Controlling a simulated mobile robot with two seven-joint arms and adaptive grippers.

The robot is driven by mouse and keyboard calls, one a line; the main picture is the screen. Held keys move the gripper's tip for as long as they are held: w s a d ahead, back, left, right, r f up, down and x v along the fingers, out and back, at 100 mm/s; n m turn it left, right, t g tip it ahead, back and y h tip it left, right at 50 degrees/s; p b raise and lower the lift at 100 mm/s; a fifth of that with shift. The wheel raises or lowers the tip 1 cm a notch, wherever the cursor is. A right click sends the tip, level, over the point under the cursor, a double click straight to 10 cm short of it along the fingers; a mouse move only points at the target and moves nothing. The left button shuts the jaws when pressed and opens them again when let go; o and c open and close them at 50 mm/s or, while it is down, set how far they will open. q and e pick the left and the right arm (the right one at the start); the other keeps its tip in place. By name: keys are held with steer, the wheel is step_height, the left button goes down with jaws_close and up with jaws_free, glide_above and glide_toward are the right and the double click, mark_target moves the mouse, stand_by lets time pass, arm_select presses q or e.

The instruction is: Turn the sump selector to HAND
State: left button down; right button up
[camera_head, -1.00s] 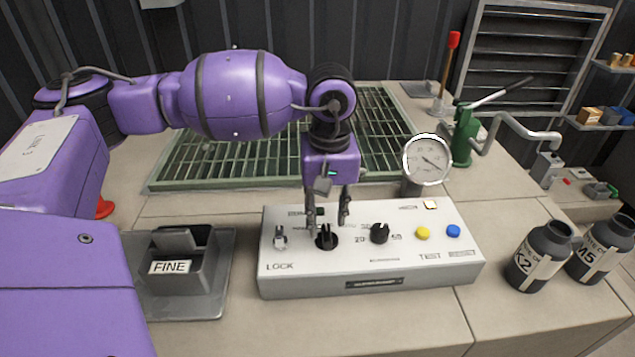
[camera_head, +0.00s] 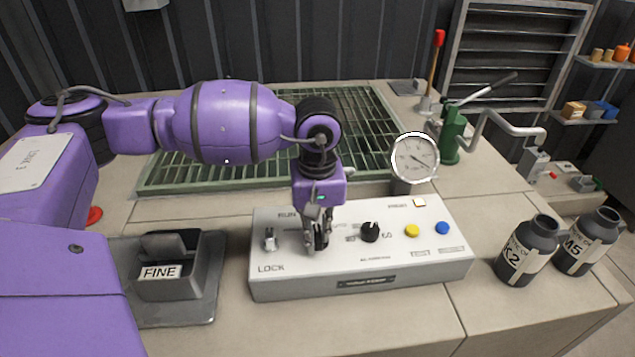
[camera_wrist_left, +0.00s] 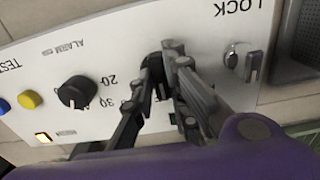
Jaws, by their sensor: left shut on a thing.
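The control panel (camera_head: 420,262) is a light grey box on the bench with a row of controls. My left gripper (camera_head: 316,246) points down at the panel and is shut on the black selector knob, the one between the LOCK/RUN key switch (camera_head: 270,240) and the numbered black knob (camera_head: 370,232). In the left wrist view my left gripper's fingers (camera_wrist_left: 165,62) close around the selector knob (camera_wrist_left: 157,75), which they mostly hide. The labels around that knob are largely covered, so its setting cannot be read. My right gripper is not in view.
Yellow (camera_head: 411,230) and blue (camera_head: 442,228) buttons sit right on the panel, below a round gauge (camera_head: 415,158). A box marked FINE (camera_head: 168,275) stands left. Two dark bottles, K2 (camera_head: 527,250) and M5 (camera_head: 588,242), stand right. A green grating (camera_head: 380,125) lies behind.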

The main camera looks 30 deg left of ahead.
mark_target(317, 232)
arm_select(q)
steer(key=shift+n, duration=0.3)
steer(key=n, duration=0.4)
steer(key=shift+n, duration=0.3)
steer(key=n, duration=0.4)
steer(key=shift+w+r+n+b, duration=0.1)
steer(key=shift+n+b, duration=0.25)
steer(key=shift+n, duration=0.95)
steer(key=c, duration=1.7)
jaws_free()
step_height(317, 232, up, 12)
steer(key=shift+r, duration=0.1)
